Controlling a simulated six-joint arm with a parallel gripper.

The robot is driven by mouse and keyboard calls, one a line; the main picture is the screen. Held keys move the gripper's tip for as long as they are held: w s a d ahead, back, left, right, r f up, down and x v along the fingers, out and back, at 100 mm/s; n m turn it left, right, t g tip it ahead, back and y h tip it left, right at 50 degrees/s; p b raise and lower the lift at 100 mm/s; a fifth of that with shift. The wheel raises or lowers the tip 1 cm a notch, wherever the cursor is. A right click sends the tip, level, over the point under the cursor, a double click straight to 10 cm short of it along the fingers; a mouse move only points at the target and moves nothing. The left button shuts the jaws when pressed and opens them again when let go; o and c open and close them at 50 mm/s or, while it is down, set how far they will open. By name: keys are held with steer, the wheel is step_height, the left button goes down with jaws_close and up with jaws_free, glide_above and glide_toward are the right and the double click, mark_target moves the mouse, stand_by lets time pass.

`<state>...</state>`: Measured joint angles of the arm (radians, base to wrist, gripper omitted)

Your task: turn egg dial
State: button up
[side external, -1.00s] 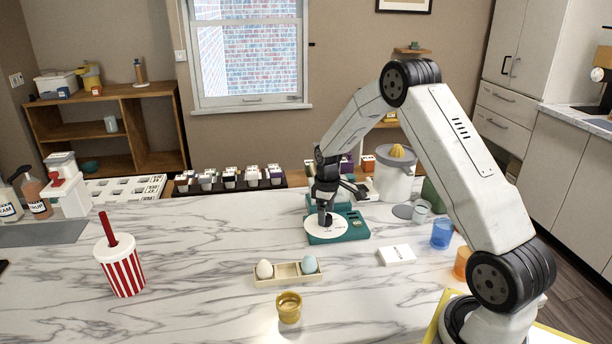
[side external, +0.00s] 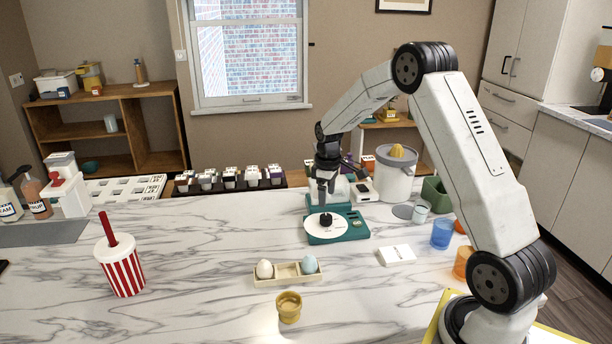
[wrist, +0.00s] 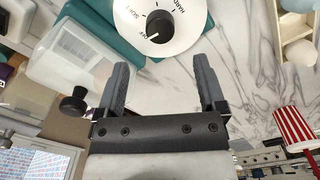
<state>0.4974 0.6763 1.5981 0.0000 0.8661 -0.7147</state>
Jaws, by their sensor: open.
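The egg dial is a black knob (side external: 326,219) in the middle of a white disc (side external: 313,231) on a teal egg cooker (side external: 352,236). In the wrist view the knob (wrist: 160,26) shows at the top centre, with "SOFT" and "HARD" printed around it on the disc.
A tray (side external: 287,280) with a white and a blue egg, and a gold egg cup (side external: 289,307), stand in front. A white box (side external: 396,255) and blue cup (side external: 441,234) are right. A juicer (side external: 395,177) stands behind.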

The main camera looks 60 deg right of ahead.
mark_target(326, 216)
steer(key=shift+f, duration=0.15)
steer(key=shift+f, duration=3.8)
jaws_close()
steer(key=shift+n, duration=0.3)
steer(key=shift+n, duration=0.9)
